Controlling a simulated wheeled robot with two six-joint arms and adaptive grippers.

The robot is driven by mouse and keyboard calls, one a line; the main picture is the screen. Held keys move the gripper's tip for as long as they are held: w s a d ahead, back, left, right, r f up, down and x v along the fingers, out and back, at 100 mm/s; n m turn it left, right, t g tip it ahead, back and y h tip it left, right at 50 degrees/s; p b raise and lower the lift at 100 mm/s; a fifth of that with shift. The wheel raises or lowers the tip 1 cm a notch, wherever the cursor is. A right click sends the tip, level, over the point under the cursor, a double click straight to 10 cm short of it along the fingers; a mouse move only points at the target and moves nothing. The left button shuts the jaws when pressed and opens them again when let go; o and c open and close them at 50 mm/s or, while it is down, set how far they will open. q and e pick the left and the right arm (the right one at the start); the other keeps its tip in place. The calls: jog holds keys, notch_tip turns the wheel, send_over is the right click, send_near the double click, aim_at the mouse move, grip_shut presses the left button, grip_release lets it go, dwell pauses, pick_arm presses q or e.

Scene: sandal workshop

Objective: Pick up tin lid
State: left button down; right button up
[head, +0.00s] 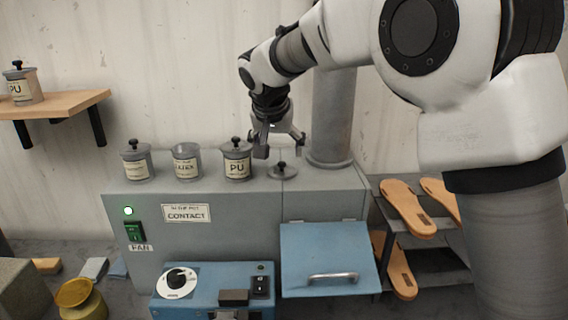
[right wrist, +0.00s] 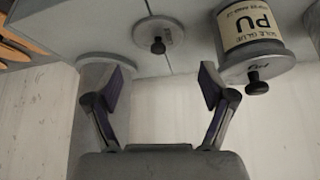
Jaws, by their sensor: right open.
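The tin lid (head: 283,171), a flat grey disc with a black knob, lies loose on the grey cabinet top, to the right of the PU tin (head: 237,163). The middle tin (head: 187,165) shows no lid knob and appears open. My right gripper (head: 281,145) is open and empty above the cabinet, close over the lid and beside the PU tin. In the right wrist view the lid (right wrist: 158,45) is beyond the spread fingertips (right wrist: 162,85), roughly centred between them and untouched. My left gripper is not in view.
A lidded tin (head: 137,165) stands at the left of the cabinet (head: 240,205). A thick grey pipe (head: 332,120) rises just right of the lid. A blue hatch with a handle (head: 327,262) is in front. Sandal soles (head: 407,208) lie on a rack at right.

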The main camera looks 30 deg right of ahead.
aim_at(281, 165)
jog(key=shift+s+f, duration=0.15)
jog(key=shift+f, duration=0.15)
jog(key=p+x, duration=0.2)
jog(key=shift+d+f, duration=0.15)
jog(key=shift+f, duration=0.25)
jog(key=x, duration=0.3)
jog(key=shift+w+d+f, duration=0.1)
jog(key=shift+w+d, duration=0.1)
jog(key=shift+w, duration=0.15)
jog(key=shift+s+a, duration=0.1)
jog(key=shift+s, duration=0.05)
jog(key=shift+s+a+r, duration=0.15)
jog(key=shift+r, duration=0.1)
jog(key=c, duration=0.4)
jog(key=shift+s, duration=0.1)
jog(key=c, duration=1)
jog(key=shift+a+f, duration=0.1)
grip_shut()
